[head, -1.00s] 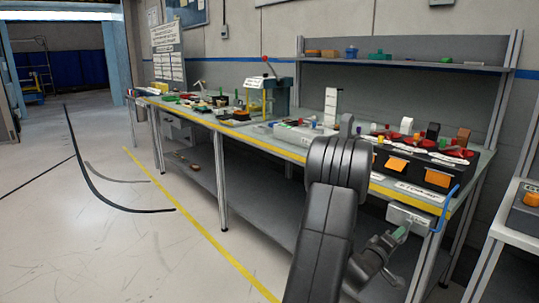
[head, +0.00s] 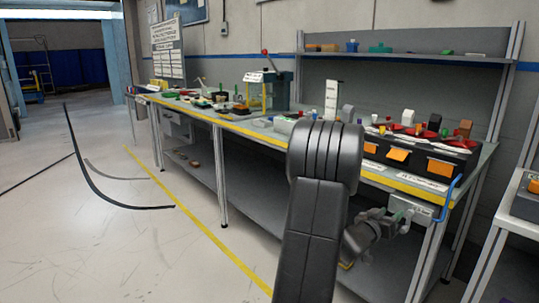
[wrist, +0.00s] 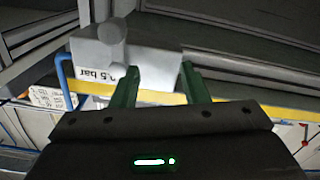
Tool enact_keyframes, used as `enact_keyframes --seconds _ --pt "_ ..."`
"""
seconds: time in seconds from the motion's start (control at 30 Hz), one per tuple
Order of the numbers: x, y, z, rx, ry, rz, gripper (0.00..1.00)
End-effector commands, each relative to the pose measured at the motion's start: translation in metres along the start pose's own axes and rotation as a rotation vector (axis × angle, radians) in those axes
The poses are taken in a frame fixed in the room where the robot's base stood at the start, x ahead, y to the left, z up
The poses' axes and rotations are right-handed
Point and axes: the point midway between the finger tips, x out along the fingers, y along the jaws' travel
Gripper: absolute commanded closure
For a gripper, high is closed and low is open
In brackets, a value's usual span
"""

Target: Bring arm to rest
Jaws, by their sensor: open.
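My arm (head: 316,215) is black and bent, rising from the bottom of the head view in front of the bench. My gripper (head: 398,215) shows beyond it at the right, low by the bench's front edge, partly hidden by the arm. In the wrist view my gripper (wrist: 159,78) has two green fingers spread apart with nothing between them. A pale grey unit (wrist: 105,55) with a "bar" label is behind the fingertips. I cannot tell whether the fingers touch it.
The workbench (head: 240,127) has a yellow front edge and runs along the wall. A black bin row (head: 462,160) with orange labels stands on its right end. A blue hose (head: 447,200) hangs at that corner. A second table (head: 510,215) is at far right.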

Motion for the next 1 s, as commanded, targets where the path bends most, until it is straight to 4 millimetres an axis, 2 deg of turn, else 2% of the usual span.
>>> enact_keyframes --seconds 0.1,0.33,1.0 --pt "0.000 0.000 -0.004 0.112 0.002 0.001 0.59" --pt "0.000 0.002 -0.011 0.240 0.001 0.001 0.59" --pt "-0.006 -0.002 -0.010 0.253 -0.016 -0.022 0.59"
